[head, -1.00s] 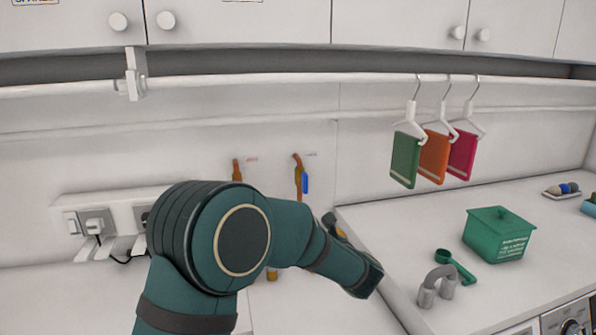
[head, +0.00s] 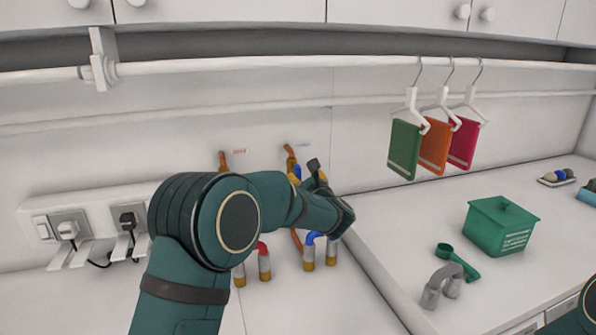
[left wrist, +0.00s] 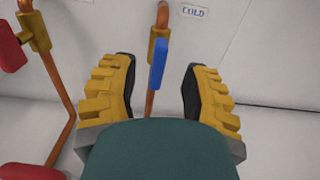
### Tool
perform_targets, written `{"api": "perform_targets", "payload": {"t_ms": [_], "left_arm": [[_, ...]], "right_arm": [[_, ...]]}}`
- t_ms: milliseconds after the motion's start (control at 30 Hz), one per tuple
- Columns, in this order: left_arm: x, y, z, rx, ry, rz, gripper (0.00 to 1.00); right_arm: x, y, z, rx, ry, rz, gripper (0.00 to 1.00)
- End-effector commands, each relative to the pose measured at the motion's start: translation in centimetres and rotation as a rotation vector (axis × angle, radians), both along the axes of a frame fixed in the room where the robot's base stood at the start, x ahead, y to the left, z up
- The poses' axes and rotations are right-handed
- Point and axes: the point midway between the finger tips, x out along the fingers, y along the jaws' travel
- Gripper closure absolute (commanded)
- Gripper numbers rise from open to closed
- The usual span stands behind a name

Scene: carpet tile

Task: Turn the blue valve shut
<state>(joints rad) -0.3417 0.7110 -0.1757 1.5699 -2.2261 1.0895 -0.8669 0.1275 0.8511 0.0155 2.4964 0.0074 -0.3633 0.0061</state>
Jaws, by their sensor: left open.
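The blue valve handle (left wrist: 157,65) is upright, roughly in line with its vertical copper pipe (left wrist: 150,100), below a COLD label (left wrist: 193,12). In the head view only a bit of the blue handle (head: 297,172) shows behind my left gripper (head: 308,172). In the left wrist view my left gripper (left wrist: 158,85) is open, with one yellow finger on each side of the handle. Gaps show between the handle and both dark finger pads. The handle's lower end is close to my wrist's edge in that view. My right gripper is not in view.
A red valve handle (left wrist: 12,52) on another pipe is left of the blue one. Red-topped (head: 263,250) and blue-topped (head: 312,240) pipe bends stand below my arm. A socket strip (head: 85,225) is left; a green box (head: 500,225) and hanging cloths (head: 433,145) are right.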

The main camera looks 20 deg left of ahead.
Motion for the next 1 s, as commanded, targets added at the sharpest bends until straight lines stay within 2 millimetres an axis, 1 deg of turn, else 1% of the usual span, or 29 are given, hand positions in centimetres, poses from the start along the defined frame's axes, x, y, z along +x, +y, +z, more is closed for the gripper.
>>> {"api": "perform_targets", "payload": {"t_ms": [33,100,300,467,733,767,800,867,900,1000], "left_arm": [[0.9,0.7,0.0,0.0,-0.001,0.003,0.54],[1.8,1.3,0.0,0.0,0.0,0.003,0.54],[3.8,2.5,0.0,-0.001,0.0,0.001,0.54],[4.3,2.9,0.0,-0.001,0.001,0.0,0.54],[4.4,3.0,0.0,-0.001,0.001,0.0,0.54],[4.4,3.0,0.0,-0.001,0.001,0.0,0.58],[4.4,3.0,0.0,-0.001,0.001,0.0,0.72],[4.4,2.9,0.0,-0.001,0.001,0.0,0.93],[4.4,2.9,0.0,-0.001,0.001,0.0,1.0],[4.4,2.9,0.0,-0.001,0.0,0.0,1.0]], "right_arm": [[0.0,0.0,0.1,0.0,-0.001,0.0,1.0],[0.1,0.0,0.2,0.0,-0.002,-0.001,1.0],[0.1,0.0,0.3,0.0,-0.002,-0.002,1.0],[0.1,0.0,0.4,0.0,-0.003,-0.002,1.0],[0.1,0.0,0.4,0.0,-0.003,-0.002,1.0],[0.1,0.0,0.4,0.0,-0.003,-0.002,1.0],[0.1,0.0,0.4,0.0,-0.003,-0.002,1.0],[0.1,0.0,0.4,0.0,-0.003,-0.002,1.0],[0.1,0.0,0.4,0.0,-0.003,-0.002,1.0],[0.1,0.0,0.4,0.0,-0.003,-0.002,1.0]]}}
